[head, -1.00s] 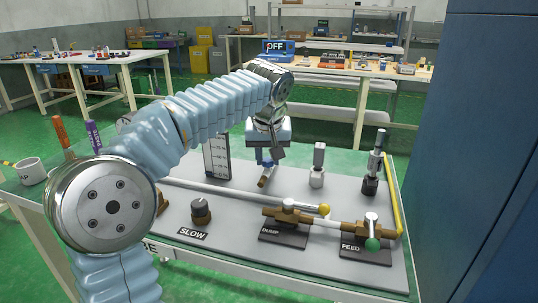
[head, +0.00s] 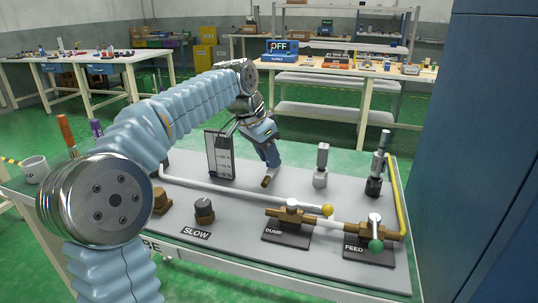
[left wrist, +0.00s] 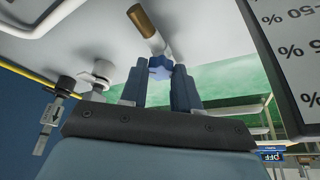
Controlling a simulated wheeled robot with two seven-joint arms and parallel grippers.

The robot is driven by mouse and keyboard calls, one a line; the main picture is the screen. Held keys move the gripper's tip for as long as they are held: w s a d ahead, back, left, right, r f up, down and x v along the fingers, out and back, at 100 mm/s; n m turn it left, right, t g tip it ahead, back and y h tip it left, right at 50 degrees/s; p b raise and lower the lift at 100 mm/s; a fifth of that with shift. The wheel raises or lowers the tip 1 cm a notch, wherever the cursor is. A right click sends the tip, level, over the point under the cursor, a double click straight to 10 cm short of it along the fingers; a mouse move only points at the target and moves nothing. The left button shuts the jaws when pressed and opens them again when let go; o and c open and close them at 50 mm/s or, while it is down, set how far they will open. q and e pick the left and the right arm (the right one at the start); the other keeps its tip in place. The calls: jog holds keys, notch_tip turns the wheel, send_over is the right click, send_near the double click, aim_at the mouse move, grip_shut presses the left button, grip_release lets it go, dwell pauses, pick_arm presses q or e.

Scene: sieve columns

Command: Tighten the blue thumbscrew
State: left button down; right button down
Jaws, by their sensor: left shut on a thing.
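My left gripper (head: 270,163) reaches over the grey panel (head: 235,218) from behind the arm, its jaws pointing down toward a short brass fitting (head: 267,181). In the left wrist view the blue lobed thumbscrew (left wrist: 161,67) sits between the two fingertips of the left gripper (left wrist: 160,75), which are shut on it. A white rod and the brass fitting (left wrist: 142,20) lie just beyond it. In the head view the gripper hides the thumbscrew. My right gripper is not in view.
A white percentage scale (head: 220,155) stands close left of the gripper. A SLOW knob (head: 204,210), a DUMP valve with yellow knob (head: 327,210) and a FEED valve with green knob (head: 375,246) are nearer. Grey posts (head: 321,165) stand right. A blue cabinet (head: 480,150) bounds the right side.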

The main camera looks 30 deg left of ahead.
pick_arm(q)
jog(key=shift+w+a+m+g+h, duration=0.1)
jog(key=shift+m+g+h, duration=0.15)
jog(key=shift+m, duration=0.65)
jog(key=shift+a+m+g+h, duration=0.15)
jog(key=shift+m+h, duration=0.2)
jog(key=shift+m, duration=0.55)
jog(key=shift+d, duration=0.1)
jog(key=c, duration=0.8)
grip_release()
jog(key=shift+v, duration=6.9)
